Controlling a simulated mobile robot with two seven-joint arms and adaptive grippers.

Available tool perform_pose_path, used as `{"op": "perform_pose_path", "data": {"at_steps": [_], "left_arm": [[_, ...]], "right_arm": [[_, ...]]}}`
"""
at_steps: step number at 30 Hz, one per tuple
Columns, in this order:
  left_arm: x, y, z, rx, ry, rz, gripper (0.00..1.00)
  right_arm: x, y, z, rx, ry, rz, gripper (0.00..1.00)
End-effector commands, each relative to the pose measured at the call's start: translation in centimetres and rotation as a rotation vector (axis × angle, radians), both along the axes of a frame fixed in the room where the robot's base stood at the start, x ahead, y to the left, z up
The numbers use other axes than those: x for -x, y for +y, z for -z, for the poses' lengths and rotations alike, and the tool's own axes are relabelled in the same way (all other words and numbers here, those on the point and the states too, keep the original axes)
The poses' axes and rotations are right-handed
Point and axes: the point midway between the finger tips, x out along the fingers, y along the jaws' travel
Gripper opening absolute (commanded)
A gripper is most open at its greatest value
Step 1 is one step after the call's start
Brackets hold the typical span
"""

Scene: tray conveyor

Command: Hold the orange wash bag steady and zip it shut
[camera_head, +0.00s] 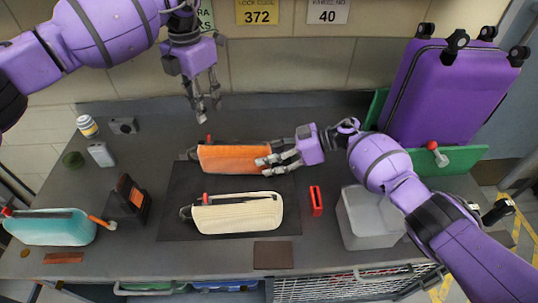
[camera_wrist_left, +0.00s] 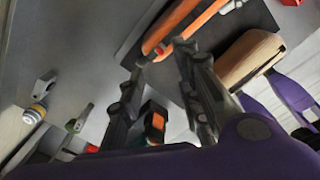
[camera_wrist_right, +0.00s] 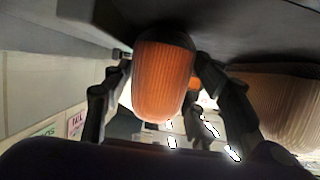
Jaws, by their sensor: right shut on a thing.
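The orange wash bag (camera_head: 232,158) lies on the dark mat (camera_head: 180,224), with a dark zip line along its back edge and a small red tab (camera_head: 209,139) near its left end. My right gripper (camera_head: 268,165) is shut on the bag's right end; in the right wrist view the bag (camera_wrist_right: 163,80) stands between the fingers. My left gripper (camera_head: 208,108) hangs behind and above the bag's left end, its fingers slightly apart with nothing between them. The left wrist view shows the fingertips (camera_wrist_left: 172,50) close to the orange bag (camera_wrist_left: 190,25) in the picture; contact is not visible.
A cream bag (camera_head: 240,215) lies just in front of the orange one. A red piece (camera_head: 316,200) and a grey bin (camera_head: 352,222) stand to the right. A teal bag (camera_head: 50,228) and a black holder (camera_head: 128,205) are at left. A purple suitcase (camera_head: 440,95) stands at right.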

Motion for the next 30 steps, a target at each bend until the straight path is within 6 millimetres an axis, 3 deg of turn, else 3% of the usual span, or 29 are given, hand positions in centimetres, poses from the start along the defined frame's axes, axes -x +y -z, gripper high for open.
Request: {"op": "perform_pose_path", "data": {"at_steps": [3, 10, 13, 15, 24, 30], "left_arm": [[0.0, 0.0, 0.0, 0.000, 0.000, 0.000, 0.30], [0.1, 0.2, 0.4, -0.001, 0.007, -0.003, 0.00], [0.5, 1.9, 1.5, 0.005, 0.025, -0.037, 0.00], [0.6, 4.4, 2.1, 0.036, 0.042, -0.064, 0.00], [0.3, 10.3, 1.9, 0.176, 0.000, 0.377, 0.00], [-0.3, 11.7, 0.7, 0.221, -0.075, 0.714, 0.00]], "right_arm": [[0.0, 0.0, 0.0, 0.000, 0.000, 0.000, 0.11], [0.0, 0.0, 0.0, 0.000, 0.000, -0.001, 0.11], [0.0, 0.0, 0.0, 0.000, 0.000, 0.000, 0.11], [0.0, 0.0, 0.0, 0.000, 0.000, 0.000, 0.11], [0.0, 0.0, 0.0, 0.000, 0.000, 0.000, 0.11], [0.0, 0.0, 0.0, 0.000, 0.000, 0.000, 0.11]]}}
